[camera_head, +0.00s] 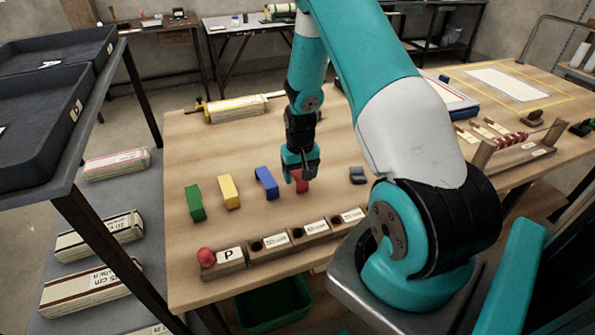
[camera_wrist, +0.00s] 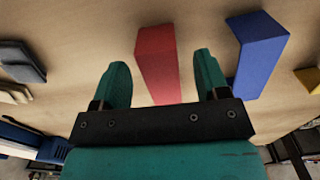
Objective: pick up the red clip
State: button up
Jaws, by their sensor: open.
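The red clip (camera_head: 302,184) stands on the wooden table in the head view, the fourth in a row of coloured clips, partly hidden by my gripper (camera_head: 301,172). In the wrist view the red clip (camera_wrist: 158,62) shows between the two teal fingers of my gripper (camera_wrist: 162,78). My gripper is open and pointed down at the clip, with a gap on each side of it. I cannot tell how far the fingertips reach down along it.
A blue clip (camera_head: 266,183), a yellow clip (camera_head: 229,191) and a green clip (camera_head: 194,202) stand to the left. A dark grey piece (camera_head: 357,175) lies to the right. A row of wooden holders (camera_head: 277,245) with labels and a red knob (camera_head: 206,256) lies along the front edge.

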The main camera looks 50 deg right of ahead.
jog(key=shift+f, duration=0.1)
jog(key=shift+c, duration=0.5)
jog(key=c, duration=0.6)
